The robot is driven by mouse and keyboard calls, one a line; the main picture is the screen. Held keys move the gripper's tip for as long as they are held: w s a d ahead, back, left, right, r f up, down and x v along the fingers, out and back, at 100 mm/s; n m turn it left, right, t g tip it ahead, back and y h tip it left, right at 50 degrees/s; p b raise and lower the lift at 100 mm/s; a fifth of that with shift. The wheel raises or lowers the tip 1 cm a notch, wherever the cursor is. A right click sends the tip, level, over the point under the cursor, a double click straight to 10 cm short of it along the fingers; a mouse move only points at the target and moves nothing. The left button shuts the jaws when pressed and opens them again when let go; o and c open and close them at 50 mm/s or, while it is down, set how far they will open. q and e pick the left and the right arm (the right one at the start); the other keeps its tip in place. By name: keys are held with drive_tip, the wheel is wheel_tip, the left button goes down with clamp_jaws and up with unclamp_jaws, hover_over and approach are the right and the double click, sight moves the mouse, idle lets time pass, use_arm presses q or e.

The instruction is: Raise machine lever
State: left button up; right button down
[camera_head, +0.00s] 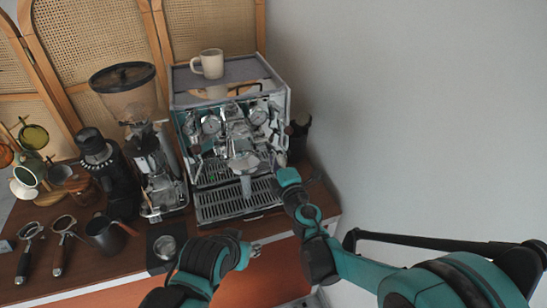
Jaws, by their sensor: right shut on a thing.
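The espresso machine (188,88) is a chrome box at the back of the cart, with two round gauges and a group head (240,160) at its front middle. My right gripper (279,163) is at the right side of the machine's front, to the right of the group head. It is shut on the machine lever, which is small and mostly hidden by the gripper. My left gripper (255,248) is low in front of the cart's edge, apart from the machine. Its fingers are too small to tell whether they are open.
A cup (209,64) stands on the machine's top. A grinder (158,175) stands left of the machine, with a second, black grinder (97,152) beyond it. Two portafilters (62,238) and a dark pitcher (104,234) are at the front left. A wall closes the right side.

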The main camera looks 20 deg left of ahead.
drive_tip(key=shift+r, duration=0.55)
drive_tip(key=shift+f, duration=0.1)
drive_tip(key=shift+s, duration=0.1)
drive_tip(key=shift+s+d+f, duration=0.1)
drive_tip(key=shift+s+d, duration=0.1)
drive_tip(key=shift+s, duration=0.15)
drive_tip(key=a+v, duration=0.1)
drive_tip(key=v, duration=0.8)
drive_tip(key=shift+s+f+b, duration=0.35)
drive_tip(key=shift+f, duration=0.1)
drive_tip(key=shift+a, duration=0.1)
